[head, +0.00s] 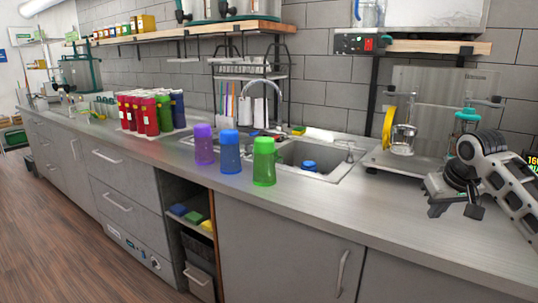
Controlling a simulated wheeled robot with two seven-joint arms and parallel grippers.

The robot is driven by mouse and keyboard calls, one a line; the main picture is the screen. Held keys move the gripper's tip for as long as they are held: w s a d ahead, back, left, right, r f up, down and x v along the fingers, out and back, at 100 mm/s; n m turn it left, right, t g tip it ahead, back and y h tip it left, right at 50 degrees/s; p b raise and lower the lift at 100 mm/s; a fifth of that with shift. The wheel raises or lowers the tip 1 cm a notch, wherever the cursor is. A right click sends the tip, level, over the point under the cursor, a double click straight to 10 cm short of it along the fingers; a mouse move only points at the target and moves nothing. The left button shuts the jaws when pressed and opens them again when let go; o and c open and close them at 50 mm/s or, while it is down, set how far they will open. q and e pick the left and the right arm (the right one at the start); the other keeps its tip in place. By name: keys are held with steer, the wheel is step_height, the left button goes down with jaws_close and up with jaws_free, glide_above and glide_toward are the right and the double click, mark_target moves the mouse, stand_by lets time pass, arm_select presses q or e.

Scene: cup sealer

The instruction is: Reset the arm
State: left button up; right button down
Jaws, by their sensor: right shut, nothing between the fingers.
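My right gripper (454,198) is at the right of the head view, in front of the cup sealer and over the counter. It is shut and holds nothing. My right arm comes in from the right edge. My left gripper is not in view.
A purple cup (203,145), a blue cup (229,152) and a green cup (264,161) stand in a row before the sink (325,155). The counter (345,205) is clear at the front right.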

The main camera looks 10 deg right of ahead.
steer(key=s+a+f+n+t+y, duration=0.15)
steer(key=s+a+f, duration=0.25)
steer(key=a+f, duration=0.7)
steer(key=s+a+f+n+t+y, duration=0.15)
steer(key=s+a+f, duration=0.25)
steer(key=a+f, duration=0.75)
steer(key=s+a+f+t, duration=0.1)
steer(key=s+f, duration=0.3)
steer(key=s, duration=0.6)
steer(key=s+a+f+t, duration=0.1)
steer(key=s+a+f, duration=0.3)
steer(key=s, duration=0.6)
steer(key=shift+s+a+f+y, duration=0.2)
steer(key=shift+s+f+y, duration=0.05)
steer(key=shift+f+y, duration=0.05)
